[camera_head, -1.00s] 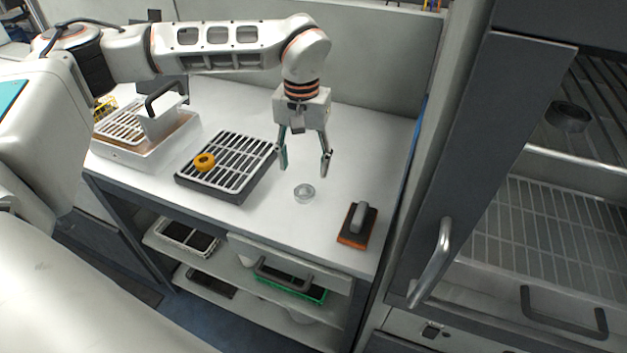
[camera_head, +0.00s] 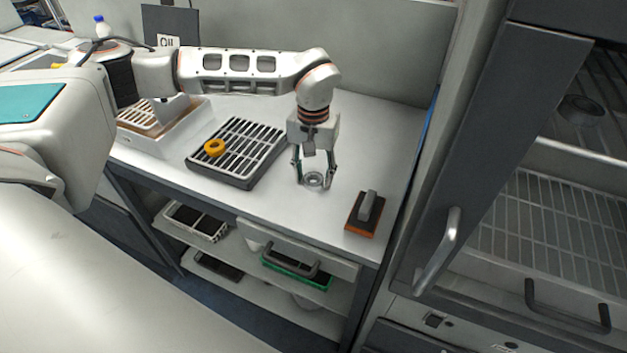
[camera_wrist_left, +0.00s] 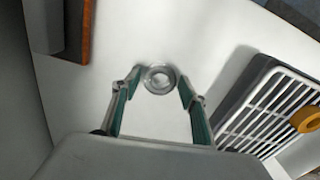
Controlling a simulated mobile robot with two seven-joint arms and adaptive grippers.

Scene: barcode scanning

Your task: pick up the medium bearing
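A silver ring-shaped bearing (camera_head: 313,180) lies on the white bench top, and it also shows in the left wrist view (camera_wrist_left: 159,79). My left gripper (camera_head: 314,184) is low over the bench, pointing down, with its fingers open on either side of the bearing. In the left wrist view my left gripper (camera_wrist_left: 158,85) has its two green-padded fingers apart. The bearing sits between and slightly beyond the fingertips, with no clear contact. My right gripper is not in view.
A black tray with a slatted white top (camera_head: 240,150) holds an orange ring (camera_head: 214,147) on the left. An orange-based brush-like block (camera_head: 364,214) lies to the right. A cabinet with a silver handle (camera_head: 437,252) stands right of the bench. Bare bench surrounds the bearing.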

